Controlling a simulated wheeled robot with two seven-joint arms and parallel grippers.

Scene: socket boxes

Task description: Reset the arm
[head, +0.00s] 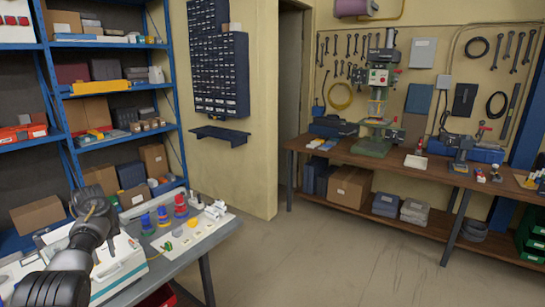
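My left arm comes in from the lower left, black and grey. Its far end, with the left gripper (91,207), is over the near workbench and the white case. The fingers are small and dark, and I cannot tell if they are apart. The white case (121,272) with a teal stripe lies on the bench, partly hidden by my arm. Blue pieces (146,222) and red pieces (180,206) stand on the bench behind it. A pale board (192,236) with small parts lies to the right. My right gripper is not in view.
A blue shelf rack (176,150) with boxes stands behind the near bench (225,229). A long wooden workbench (345,157) with a green drill press (378,110) runs along the far wall. The floor (330,260) between the benches is clear.

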